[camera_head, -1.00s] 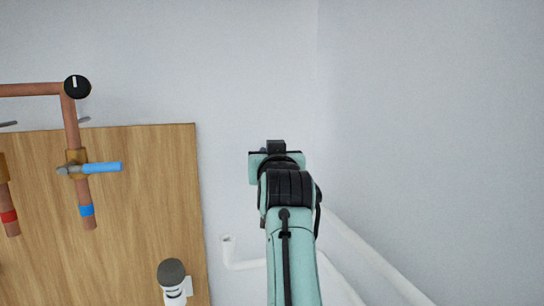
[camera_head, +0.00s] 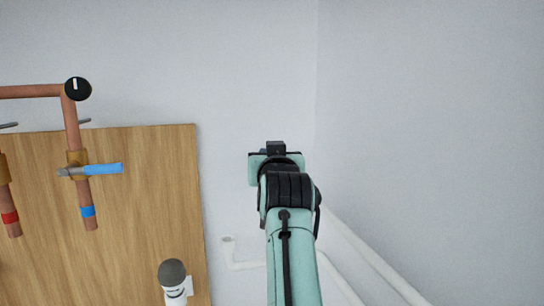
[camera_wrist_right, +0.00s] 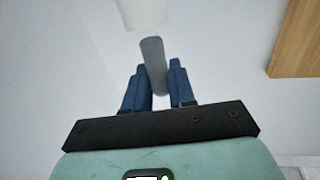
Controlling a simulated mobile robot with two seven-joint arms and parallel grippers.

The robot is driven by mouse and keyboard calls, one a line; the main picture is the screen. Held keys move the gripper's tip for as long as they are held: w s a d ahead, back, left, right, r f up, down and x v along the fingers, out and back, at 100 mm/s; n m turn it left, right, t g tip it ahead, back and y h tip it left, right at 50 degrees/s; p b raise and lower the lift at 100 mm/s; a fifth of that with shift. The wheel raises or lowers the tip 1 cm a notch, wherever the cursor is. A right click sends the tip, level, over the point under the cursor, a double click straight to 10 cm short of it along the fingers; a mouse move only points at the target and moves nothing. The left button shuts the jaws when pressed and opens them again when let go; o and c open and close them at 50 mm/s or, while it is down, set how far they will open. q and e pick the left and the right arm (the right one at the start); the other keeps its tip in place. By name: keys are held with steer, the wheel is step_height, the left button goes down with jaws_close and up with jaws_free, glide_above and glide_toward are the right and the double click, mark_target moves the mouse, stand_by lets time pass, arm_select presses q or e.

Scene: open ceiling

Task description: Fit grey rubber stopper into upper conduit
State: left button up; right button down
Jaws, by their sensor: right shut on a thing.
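In the right wrist view my right gripper (camera_wrist_right: 159,68) has its blue fingers shut on the grey rubber stopper (camera_wrist_right: 153,55). The stopper points away from the gripper, leaning a little left. A white pipe end (camera_wrist_right: 144,12), which looks like a conduit, is at the top of that view. It lies just beyond the stopper's tip, with a small gap in the picture. In the head view my right arm reaches up towards the wall, and its wrist hides the fingers, the stopper and that pipe end. My left gripper is not in view.
A wooden board (camera_head: 150,215) with copper pipes (camera_head: 72,125), a blue-handled valve (camera_head: 103,169) and a black knob (camera_head: 78,89) is on the left. A grey-capped white fitting (camera_head: 173,285) is at its lower right. White pipes (camera_head: 375,263) run beside my arm; one has an open end (camera_head: 228,241).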

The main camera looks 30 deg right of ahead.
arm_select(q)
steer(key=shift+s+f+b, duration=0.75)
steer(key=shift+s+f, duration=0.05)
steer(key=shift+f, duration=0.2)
arm_select(e)
steer(key=shift+f, duration=1.65)
steer(key=c, duration=0.9)
jaws_free()
steer(key=shift+o, duration=0.2)
steer(key=shift+a, duration=0.1)
steer(key=shift+s+a+f, duration=0.1)
steer(key=shift+s+a, duration=0.05)
steer(key=shift+s, duration=0.15)
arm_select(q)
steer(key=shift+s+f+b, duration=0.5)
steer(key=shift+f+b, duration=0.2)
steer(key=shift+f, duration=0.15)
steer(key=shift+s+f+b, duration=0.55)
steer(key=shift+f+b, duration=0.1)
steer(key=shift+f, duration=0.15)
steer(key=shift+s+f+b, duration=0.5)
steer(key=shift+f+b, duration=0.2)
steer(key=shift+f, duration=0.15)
arm_select(e)
steer(key=v, duration=1.2)
steer(key=shift+s, duration=0.4)
steer(key=shift+w+a, duration=0.1)
